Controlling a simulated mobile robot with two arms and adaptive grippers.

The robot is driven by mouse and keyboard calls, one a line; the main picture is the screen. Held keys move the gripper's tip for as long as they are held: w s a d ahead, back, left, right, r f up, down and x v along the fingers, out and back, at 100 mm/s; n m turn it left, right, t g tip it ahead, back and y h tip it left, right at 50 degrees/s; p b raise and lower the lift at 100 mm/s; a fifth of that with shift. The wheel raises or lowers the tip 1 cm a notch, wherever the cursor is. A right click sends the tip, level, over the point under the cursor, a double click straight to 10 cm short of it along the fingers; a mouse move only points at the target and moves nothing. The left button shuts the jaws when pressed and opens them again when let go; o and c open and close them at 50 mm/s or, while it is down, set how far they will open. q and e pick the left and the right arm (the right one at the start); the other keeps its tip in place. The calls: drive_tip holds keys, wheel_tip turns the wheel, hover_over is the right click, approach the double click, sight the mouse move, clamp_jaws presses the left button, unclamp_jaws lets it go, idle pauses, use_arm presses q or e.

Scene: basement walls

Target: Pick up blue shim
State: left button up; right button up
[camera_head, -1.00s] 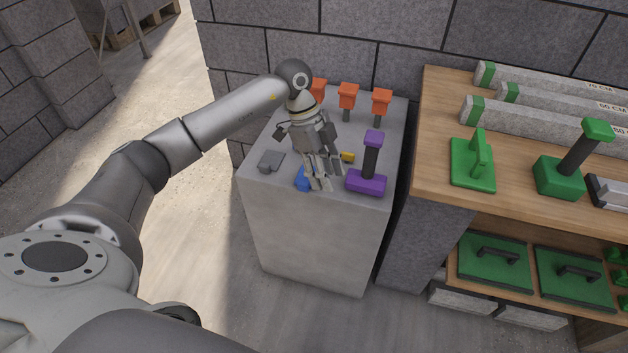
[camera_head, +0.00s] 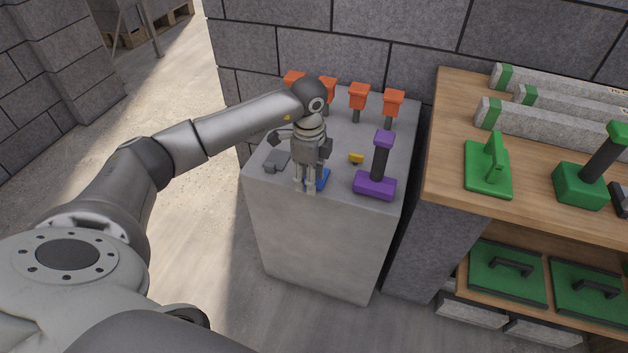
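The blue shim (camera_head: 323,179) lies on top of the grey block stand, near its front edge. It is partly hidden behind my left gripper (camera_head: 304,188), which points down with its fingertips at the left side of the shim, close to the stand top. Two finger parts show with a narrow gap between them. From this angle I cannot tell how far they are open or whether they touch the shim. My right gripper is not in view.
A wooden workbench (camera_head: 450,165) with green tools stands to the right.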

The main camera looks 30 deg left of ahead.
use_arm(q)
drive_tip(key=shift+a+f, duration=0.1)
drive_tip(key=shift+f, duration=0.75)
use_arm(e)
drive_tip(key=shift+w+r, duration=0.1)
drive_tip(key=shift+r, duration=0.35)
use_arm(q)
drive_tip(key=shift+c, duration=0.5)
clamp_jaws()
drive_tip(key=shift+r, duration=0.1)
